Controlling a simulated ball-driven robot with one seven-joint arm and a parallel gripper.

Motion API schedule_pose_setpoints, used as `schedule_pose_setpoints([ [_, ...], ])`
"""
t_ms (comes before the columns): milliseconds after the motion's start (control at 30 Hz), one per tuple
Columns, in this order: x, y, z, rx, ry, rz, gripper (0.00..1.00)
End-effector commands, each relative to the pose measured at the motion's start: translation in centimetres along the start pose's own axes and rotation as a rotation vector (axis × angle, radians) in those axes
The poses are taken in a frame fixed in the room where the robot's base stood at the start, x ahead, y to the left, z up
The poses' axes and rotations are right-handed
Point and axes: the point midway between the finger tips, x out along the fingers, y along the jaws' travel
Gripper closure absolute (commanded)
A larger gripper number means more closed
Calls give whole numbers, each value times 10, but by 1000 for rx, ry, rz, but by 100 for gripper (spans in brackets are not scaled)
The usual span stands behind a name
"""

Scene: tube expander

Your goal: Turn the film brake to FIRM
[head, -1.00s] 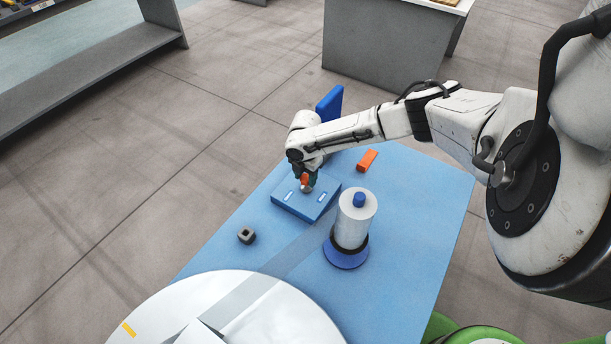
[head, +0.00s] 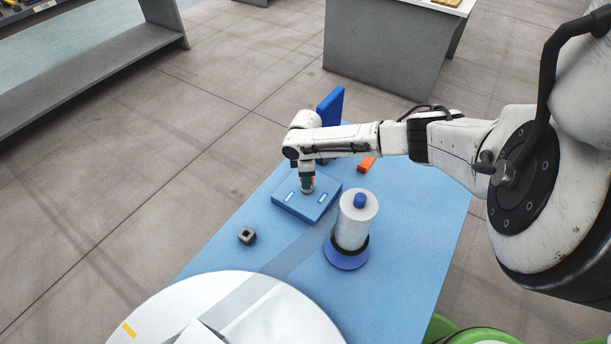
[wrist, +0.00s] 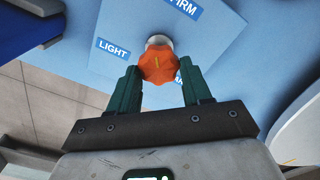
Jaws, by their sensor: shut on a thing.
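The film brake's orange knob (wrist: 160,66) sits on a pale post on the blue brake box (head: 318,206). A short yellow mark (wrist: 156,62) shows on the knob's top. In the wrist view the LIGHT label (wrist: 113,48) is at the left and the FIRM label (wrist: 184,8) at the upper right. A third label below right of the knob is mostly hidden by a finger. My gripper (head: 307,187) points down over the box, its dark green fingers on either side of the knob, shut on it. In the head view the fingers mostly hide the knob.
A white film roll (head: 357,222) stands on a blue base right of the box. A large white disc (head: 250,305) is in front. A blue upright panel (head: 330,106) stands at the back.

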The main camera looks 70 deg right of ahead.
Motion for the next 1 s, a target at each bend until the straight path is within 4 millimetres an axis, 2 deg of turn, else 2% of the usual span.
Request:
schedule_pose_setpoints([
  [400,0,1,-1,151,3,1,82],
  [867,0,1,-1,163,3,2,82],
  [900,0,1,-1,163,3,2,51],
  [1000,0,1,-1,163,3,1,41],
])
